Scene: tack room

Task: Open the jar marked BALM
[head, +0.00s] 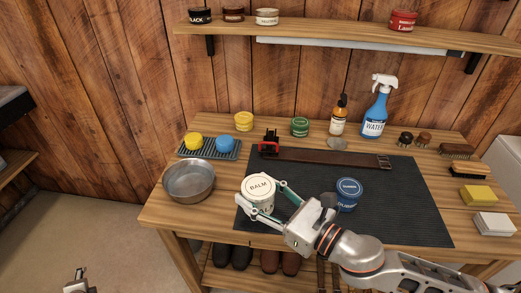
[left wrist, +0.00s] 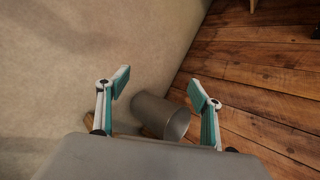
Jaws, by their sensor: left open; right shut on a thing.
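The white jar marked BALM (head: 258,201) is upright at the left front of the black mat (head: 405,217), its lid on. My right gripper (head: 264,195) reaches in from the lower right and is shut on this jar, one finger seen along its upper right side. The gripper partly hides the jar's right side and base. I cannot tell whether the jar touches the mat. My left gripper (left wrist: 160,90) is open and empty in the left wrist view, away from the bench. A bit of my left arm shows at the bottom left of the head view.
A blue-lidded jar (head: 348,194) stands right of my right gripper. A metal bowl (head: 189,181) is left of the BALM jar. A belt (head: 330,157) lies across the mat's back. Brushes and sponges line the right edge. A grey bin (left wrist: 160,117) shows beyond my left fingers.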

